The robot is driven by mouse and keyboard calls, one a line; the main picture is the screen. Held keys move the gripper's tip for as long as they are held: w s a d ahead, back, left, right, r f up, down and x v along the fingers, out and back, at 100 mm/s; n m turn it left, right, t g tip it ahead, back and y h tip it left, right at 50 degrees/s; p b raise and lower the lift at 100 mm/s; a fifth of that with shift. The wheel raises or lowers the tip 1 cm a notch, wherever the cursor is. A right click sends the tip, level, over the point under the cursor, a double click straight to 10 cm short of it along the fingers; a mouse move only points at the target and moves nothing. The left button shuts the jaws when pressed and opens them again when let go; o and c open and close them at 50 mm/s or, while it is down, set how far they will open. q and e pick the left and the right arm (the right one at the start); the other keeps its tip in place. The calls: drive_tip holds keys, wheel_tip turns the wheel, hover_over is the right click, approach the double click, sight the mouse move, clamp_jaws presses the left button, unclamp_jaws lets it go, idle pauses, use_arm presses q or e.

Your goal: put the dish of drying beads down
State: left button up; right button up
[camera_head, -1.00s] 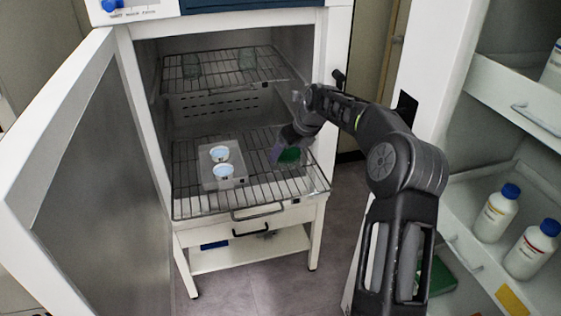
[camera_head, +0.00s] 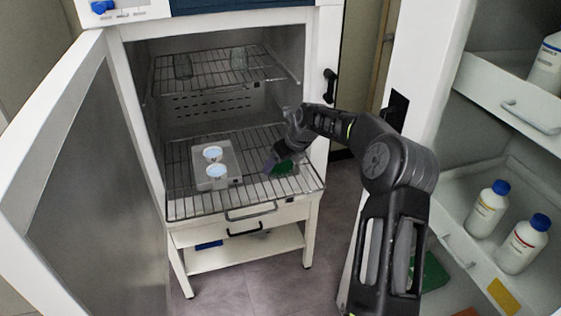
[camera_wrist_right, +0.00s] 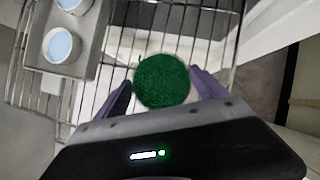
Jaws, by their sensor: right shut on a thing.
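The dish of drying beads (camera_wrist_right: 162,81) is round and filled with green beads. In the wrist view it sits between the two purple fingers of my right gripper (camera_wrist_right: 165,92), which is shut on it. In the head view the green dish (camera_head: 284,167) shows at the right part of the dryer's lower wire shelf (camera_head: 255,193), partly hidden by my right gripper (camera_head: 274,165). I cannot tell whether the dish touches the shelf. My left gripper is not in view.
A grey tray (camera_head: 216,182) with two white cups stands on the lower shelf left of the dish. Two glass vessels stand on the upper shelf (camera_head: 210,78). The dryer door (camera_head: 85,180) is open on the left. White bottles (camera_head: 522,244) stand on shelving at the right.

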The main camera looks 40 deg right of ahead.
drive_tip(key=shift+f, duration=0.15)
drive_tip(key=o, duration=1.3)
drive_tip(key=shift+o, duration=0.2)
drive_tip(key=shift+r, duration=0.25)
drive_tip(key=shift+s+d+r, duration=0.1)
drive_tip(key=shift+s+r, duration=0.05)
drive_tip(key=shift+r, duration=0.1)
drive_tip(key=b+v, duration=0.1)
drive_tip(key=v, duration=1)
drive_tip(key=shift+s+r, duration=0.1)
drive_tip(key=shift+r, duration=0.05)
